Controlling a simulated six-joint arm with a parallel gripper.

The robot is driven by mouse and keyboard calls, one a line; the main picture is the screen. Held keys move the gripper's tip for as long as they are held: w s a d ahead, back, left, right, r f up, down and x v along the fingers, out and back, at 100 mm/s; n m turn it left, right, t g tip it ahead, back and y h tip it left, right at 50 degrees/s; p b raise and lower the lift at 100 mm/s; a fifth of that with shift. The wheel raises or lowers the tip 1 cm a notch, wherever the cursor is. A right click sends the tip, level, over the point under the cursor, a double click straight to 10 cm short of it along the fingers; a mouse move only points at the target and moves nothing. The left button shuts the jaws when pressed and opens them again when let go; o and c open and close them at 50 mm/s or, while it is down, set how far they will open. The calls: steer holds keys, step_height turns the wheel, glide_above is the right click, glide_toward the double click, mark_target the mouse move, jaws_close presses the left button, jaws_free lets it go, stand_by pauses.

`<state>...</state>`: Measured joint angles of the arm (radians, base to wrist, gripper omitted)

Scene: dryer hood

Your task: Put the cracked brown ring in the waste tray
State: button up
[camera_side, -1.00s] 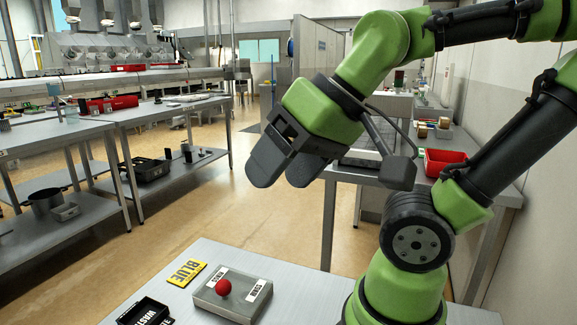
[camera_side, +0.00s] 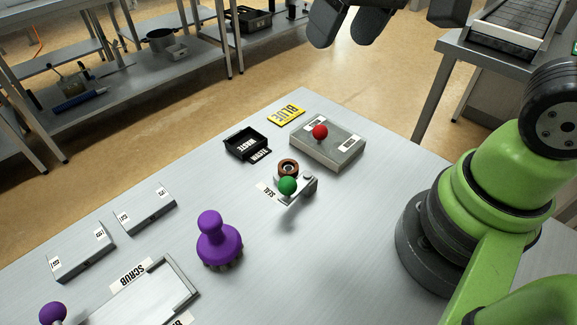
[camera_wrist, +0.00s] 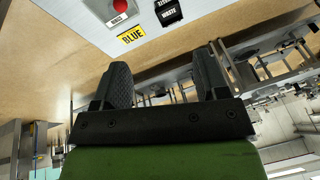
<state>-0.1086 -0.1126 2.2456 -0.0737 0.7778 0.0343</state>
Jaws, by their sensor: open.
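A small brown ring (camera_side: 287,168) sits on a small grey stand beside a green ball knob (camera_side: 287,187), mid-table in the side view. It is too small to tell whether it is cracked. The black waste tray (camera_side: 238,137), labelled WASTE, lies just behind and left of it and looks empty. It also shows at the top of the wrist view (camera_wrist: 168,13). My gripper (camera_side: 348,24) is at the top edge of the side view, high and away from the ring. In the wrist view its fingers (camera_wrist: 168,68) are apart with nothing between them.
A grey block with a red ball (camera_side: 320,132) and a yellow BLUE sign (camera_side: 286,115) stand near the tray. A purple-handled brush (camera_side: 218,240), a SCRUB tray (camera_side: 188,284) and two grey blocks (camera_side: 145,210) are at front left. Bare table lies right of the brush.

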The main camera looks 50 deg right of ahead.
steer(key=w+a+f+n+g, duration=0.1)
steer(key=w+a+f+g, duration=0.15)
steer(key=w+f, duration=0.45)
steer(key=n+g+h, duration=0.1)
glide_above(290, 170)
step_height(290, 170, down, 12)
steer(key=shift+w, duration=0.15)
steer(key=shift+f, duration=3.15)
steer(key=c, duration=1)
steer(key=shift+r, duration=0.15)
